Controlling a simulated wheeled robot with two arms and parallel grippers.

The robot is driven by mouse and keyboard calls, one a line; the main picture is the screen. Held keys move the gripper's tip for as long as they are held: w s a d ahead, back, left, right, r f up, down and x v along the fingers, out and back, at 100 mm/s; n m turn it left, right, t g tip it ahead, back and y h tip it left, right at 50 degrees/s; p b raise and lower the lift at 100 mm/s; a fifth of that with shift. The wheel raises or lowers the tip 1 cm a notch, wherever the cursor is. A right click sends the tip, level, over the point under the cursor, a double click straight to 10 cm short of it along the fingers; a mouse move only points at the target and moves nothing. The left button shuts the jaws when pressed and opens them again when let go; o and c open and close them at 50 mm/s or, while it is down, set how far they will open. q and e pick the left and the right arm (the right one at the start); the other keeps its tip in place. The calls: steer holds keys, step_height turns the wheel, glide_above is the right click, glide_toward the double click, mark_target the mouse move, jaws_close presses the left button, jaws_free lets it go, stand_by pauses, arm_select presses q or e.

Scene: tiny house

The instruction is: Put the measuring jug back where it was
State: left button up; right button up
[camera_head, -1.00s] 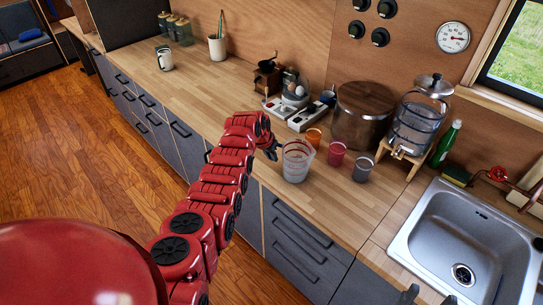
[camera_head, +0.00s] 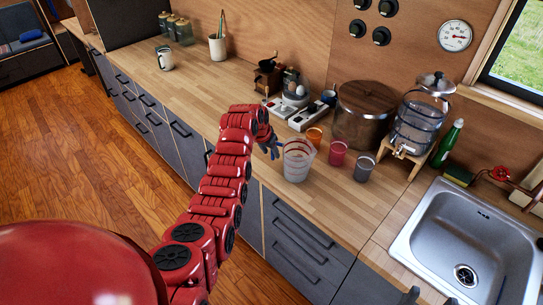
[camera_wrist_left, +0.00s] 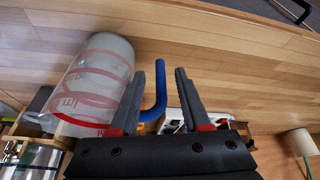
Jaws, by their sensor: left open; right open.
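The measuring jug (camera_head: 298,161) is clear with red markings and stands upright on the wooden counter (camera_head: 330,212), near its front edge. In the left wrist view the jug (camera_wrist_left: 104,66) fills the left side, and its blue handle (camera_wrist_left: 161,88) shows between the fingers. My left gripper (camera_head: 274,150) is just left of the jug, at its handle side. Its fingers (camera_wrist_left: 170,68) are apart, with no grip on the handle. Whether a finger touches the handle I cannot tell. Only dark tips of my right gripper (camera_head: 430,298) show at the bottom edge, away from the jug.
An orange cup (camera_head: 314,137), a red cup (camera_head: 337,154) and a grey cup (camera_head: 364,168) stand right of the jug. A sink (camera_head: 430,225) lies right. The counter's left stretch is mostly clear.

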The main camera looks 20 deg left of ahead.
arm_select(q)
steer(key=b+v, duration=0.3)
steer(key=v, duration=0.6)
steer(key=shift+f, duration=0.1)
